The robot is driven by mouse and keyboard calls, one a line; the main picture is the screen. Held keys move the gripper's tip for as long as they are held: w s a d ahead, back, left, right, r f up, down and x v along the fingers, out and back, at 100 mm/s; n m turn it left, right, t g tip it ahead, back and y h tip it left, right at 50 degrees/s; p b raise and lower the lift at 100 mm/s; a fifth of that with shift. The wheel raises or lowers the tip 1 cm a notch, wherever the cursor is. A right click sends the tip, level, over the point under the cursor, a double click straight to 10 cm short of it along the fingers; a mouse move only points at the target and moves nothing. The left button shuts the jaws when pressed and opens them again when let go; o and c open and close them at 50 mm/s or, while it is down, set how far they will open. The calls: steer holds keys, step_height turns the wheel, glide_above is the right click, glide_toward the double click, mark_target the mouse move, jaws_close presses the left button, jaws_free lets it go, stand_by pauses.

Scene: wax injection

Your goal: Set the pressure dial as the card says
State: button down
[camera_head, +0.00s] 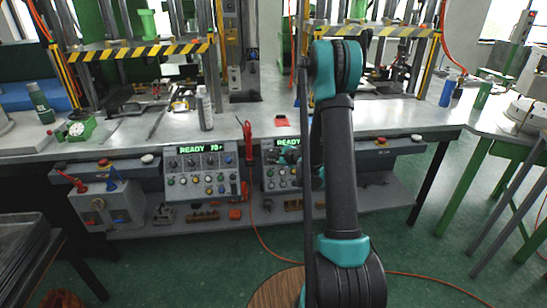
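Two grey control panels hang at the front of the long workbench. The left panel (200,173) has a lit display (200,148) that reads READY and a number that looks like 70, above rows of small knobs and coloured buttons. The right panel (272,180) has a similar READY display, partly hidden by my arm. I cannot tell which knob is the pressure dial, and I cannot make out a readable card.
The workbench (240,122) carries two presses with yellow-black striped bars (138,51). An orange hose crosses the green floor (200,260).

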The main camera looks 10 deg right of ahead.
stand_by(0.3)
steer(key=c, duration=1.2)
jaws_free()
steer(key=shift+s, duration=0.1)
steer(key=v, duration=1.2)
steer(key=s+n+g+h, duration=0.1)
steer(key=s+n+g, duration=0.1)
steer(key=s+n, duration=0.5)
steer(key=s+f+n+g+h, duration=0.1)
steer(key=s+n, duration=0.5)
steer(key=s, duration=0.8)
steer(key=s+f+n+g+h, duration=0.1)
steer(key=s+n+g+h, duration=0.2)
steer(key=s+n, duration=0.4)
steer(key=shift+s+a+n+g, duration=0.2)
steer(key=shift+s+g, duration=0.1)
steer(key=shift+s, duration=0.65)
steer(key=shift+s+a+n+g, duration=0.1)
steer(key=shift+s+a+g, duration=0.15)
steer(key=shift+s, duration=0.65)
